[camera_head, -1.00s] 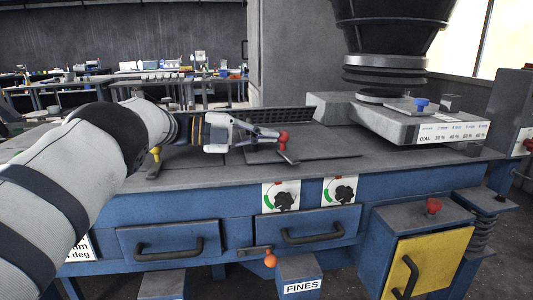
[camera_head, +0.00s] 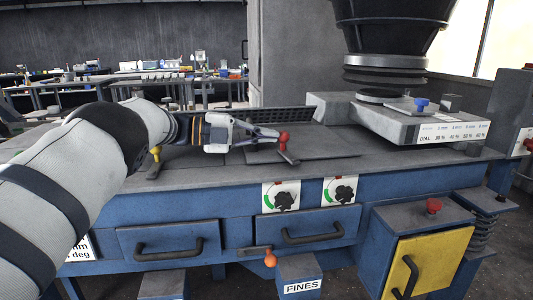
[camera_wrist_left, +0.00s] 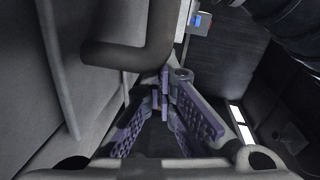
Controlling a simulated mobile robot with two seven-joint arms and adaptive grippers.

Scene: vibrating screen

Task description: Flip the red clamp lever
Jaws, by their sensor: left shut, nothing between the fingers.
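The red clamp lever has a red ball knob (camera_head: 283,137) on a dark arm, and it stands on the machine's top deck in the head view. My left gripper (camera_head: 276,133) reaches in from the left with its fingertips right beside the knob; I cannot tell whether they touch it. Its fingers are shut with nothing between them. In the left wrist view the purple-grey finger pads (camera_wrist_left: 163,95) come together, and a thick dark bar (camera_wrist_left: 130,55) lies just ahead of them. The red knob does not show there. My right gripper is not in view.
A yellow-knobbed lever (camera_head: 155,153) stands on the deck below my left wrist. A low perforated wall (camera_head: 290,115) runs behind the gripper. A grey block with a dial label (camera_head: 450,131) and blue knob stands to the right. Blue drawers (camera_head: 308,226) line the front.

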